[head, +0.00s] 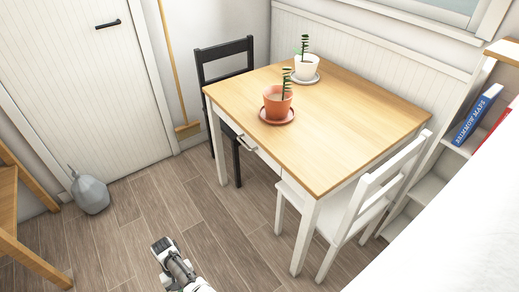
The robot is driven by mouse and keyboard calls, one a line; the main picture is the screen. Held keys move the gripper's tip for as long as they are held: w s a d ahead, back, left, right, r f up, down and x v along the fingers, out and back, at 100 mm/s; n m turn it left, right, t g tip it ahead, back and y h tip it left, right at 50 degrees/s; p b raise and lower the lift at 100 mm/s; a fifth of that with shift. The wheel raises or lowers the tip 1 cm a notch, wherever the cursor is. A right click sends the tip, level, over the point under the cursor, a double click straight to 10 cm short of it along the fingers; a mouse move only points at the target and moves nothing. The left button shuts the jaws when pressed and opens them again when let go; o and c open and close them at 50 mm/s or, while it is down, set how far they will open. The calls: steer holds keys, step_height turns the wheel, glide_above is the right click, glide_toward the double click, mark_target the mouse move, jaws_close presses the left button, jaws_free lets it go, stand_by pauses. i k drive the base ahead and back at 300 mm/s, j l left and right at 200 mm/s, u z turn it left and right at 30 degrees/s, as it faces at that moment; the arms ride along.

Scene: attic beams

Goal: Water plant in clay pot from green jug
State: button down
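The clay pot (271,107) is orange and holds a small green plant (286,84). It stands upright on a reddish saucer (290,118) near the left edge of the wooden table. No green jug shows in the head view. My gripper (162,244) is low over the floor at the bottom, in front of the table and well apart from the pot. Its fingers are too small to show whether they are open or shut, and I see nothing held in it.
A white pot (306,68) with another plant stands farther back on the table (350,120). A grey vessel (90,194) sits on the floor by the door. A black chair (226,68) and a white chair (350,210) flank the table. A broom (177,70) leans on the wall.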

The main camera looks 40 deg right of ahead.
mark_target(277, 109)
steer(key=i+j, duration=0.2)
steer(key=j, duration=0.15)
steer(key=i+j, duration=0.2)
steer(key=j, duration=0.15)
steer(key=i+j, duration=0.15)
steer(key=j, duration=0.2)
steer(key=i+j, duration=0.2)
steer(key=j, duration=0.15)
steer(key=j+z, duration=0.1)
steer(key=z, duration=1.1)
steer(key=i+j, duration=0.05)
